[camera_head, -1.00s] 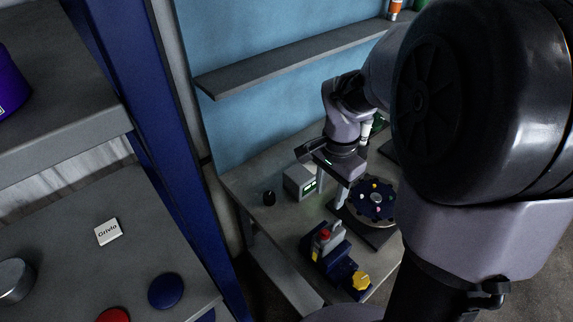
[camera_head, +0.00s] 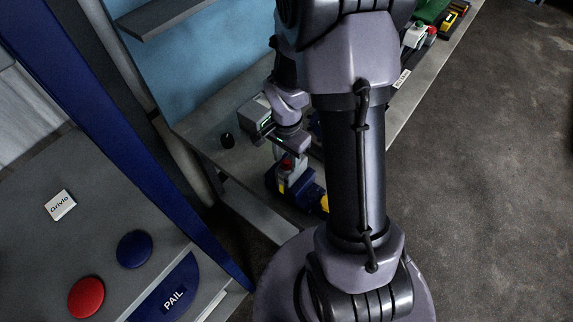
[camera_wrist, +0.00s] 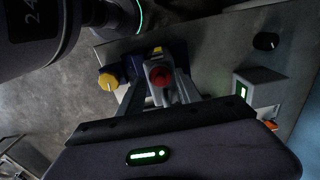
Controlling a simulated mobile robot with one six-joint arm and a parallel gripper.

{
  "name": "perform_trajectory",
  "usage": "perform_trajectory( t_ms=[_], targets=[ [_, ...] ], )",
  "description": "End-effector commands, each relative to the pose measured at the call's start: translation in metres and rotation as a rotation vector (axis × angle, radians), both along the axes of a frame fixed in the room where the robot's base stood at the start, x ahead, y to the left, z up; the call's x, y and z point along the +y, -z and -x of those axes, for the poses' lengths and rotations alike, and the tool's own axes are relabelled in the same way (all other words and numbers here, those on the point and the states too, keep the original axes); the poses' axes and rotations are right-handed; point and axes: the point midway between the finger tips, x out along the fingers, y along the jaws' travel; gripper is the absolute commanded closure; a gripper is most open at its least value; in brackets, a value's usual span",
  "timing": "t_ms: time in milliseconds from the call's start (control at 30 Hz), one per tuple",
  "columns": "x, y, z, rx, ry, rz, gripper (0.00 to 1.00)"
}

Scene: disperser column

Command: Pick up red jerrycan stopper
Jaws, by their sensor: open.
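A red cap (camera_head: 287,163), which looks like the stopper, sits on top of a small grey body in a dark blue stand on the bench. It also shows in the wrist view (camera_wrist: 160,76), as a round red top. My gripper (camera_wrist: 158,92) is open, its two fingers reaching down toward the red cap, one on each side of it in the wrist view. Whether they touch it I cannot tell. In the head view my gripper (camera_head: 282,150) is just above the cap, and the fingers are partly hidden.
A yellow knob (camera_wrist: 110,80) is beside the stand. A grey box with a green display (camera_wrist: 254,92) and a black knob (camera_wrist: 266,41) stand on the bench. A shelf at left holds red (camera_head: 85,297) and blue (camera_head: 134,249) discs. Bare floor lies right.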

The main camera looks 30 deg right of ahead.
Motion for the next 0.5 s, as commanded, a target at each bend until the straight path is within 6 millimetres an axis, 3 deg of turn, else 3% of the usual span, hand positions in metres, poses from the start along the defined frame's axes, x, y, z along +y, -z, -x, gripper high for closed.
perform_trajectory(
  t_ms=[33, 200, 500],
  targets=[
    [0.0, -0.0002, 0.0, 0.0, 0.0, 0.0, 0.65],
    [0.0001, -0.0002, 0.0001, 0.0, 0.0, 0.0, 0.98],
    [0.0002, -0.0002, 0.0002, 0.001, 0.0, -0.001, 1.0]
  ],
)
